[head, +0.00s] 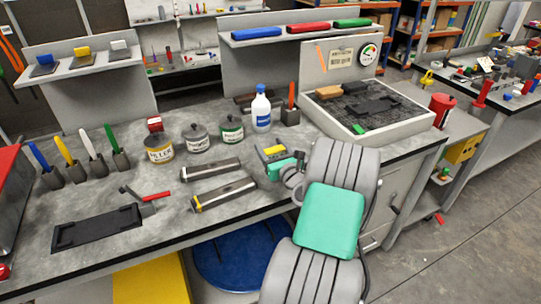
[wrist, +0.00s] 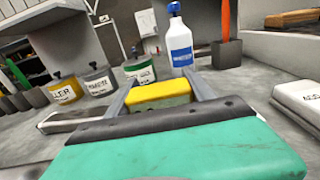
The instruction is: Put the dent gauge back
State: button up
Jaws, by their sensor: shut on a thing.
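My gripper (head: 272,154) is over the bench, to the right of two long grey blocks and in front of the white spray bottle. It is shut on a yellow block (wrist: 158,93), which sits between its two grey fingers in the wrist view. The yellow block (head: 272,151) also shows small in the head view. Its lower part is hidden, and I cannot tell from its shape whether it is the dent gauge. A round white dial (head: 369,54) is on the upright panel behind the grey tray.
The white bottle (head: 261,110) and a holder (head: 290,117) with an orange tool stand behind my gripper. Three labelled pots (head: 196,138) and the grey blocks (head: 222,195) are left. A black tray (head: 97,229) lies front left. The grey tray (head: 415,117) is right, holding several things.

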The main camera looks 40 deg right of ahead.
aim_at(270, 155)
jog(key=shift+s+f, duration=0.1)
jog(key=shift+f, duration=1.2)
jog(key=shift+f, duration=0.1)
jog(key=o, duration=1.7)
jog(key=shift+f, duration=0.1)
jog(key=shift+s, duration=0.15)
jog(key=b+v, duration=0.1)
jog(key=v, duration=1)
jog(key=shift+b, duration=0.3)
jog(key=shift+s+a+r, duration=0.25)
jog(key=shift+s, duration=0.05)
